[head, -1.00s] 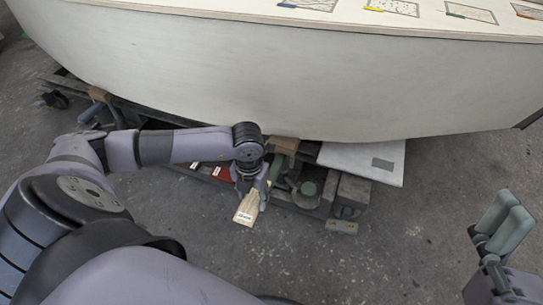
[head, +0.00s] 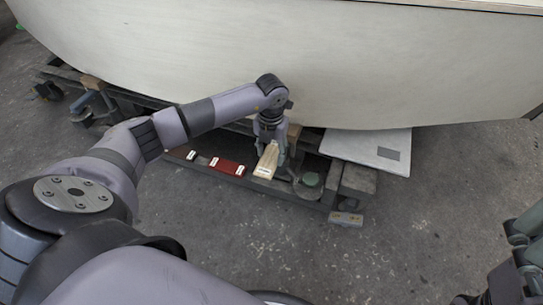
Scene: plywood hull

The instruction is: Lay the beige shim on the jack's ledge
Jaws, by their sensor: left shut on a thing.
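The beige shim (head: 266,163) has a white label at its near end. My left gripper (head: 272,146) is shut on its far end, and the shim points toward me. The ledge cannot be told apart clearly; the gripper and shim cover some of that area. I cannot tell whether the shim touches anything below. My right gripper (head: 525,238) is at the right edge, partly cut off, away from the frame.
The pale hull (head: 240,70) overhangs the frame. A red labelled piece (head: 227,166) lies on the frame left of the shim. A white panel (head: 350,146) lies to the right, and a wooden-looking block (head: 346,218) is at the frame's front. The near floor is clear.

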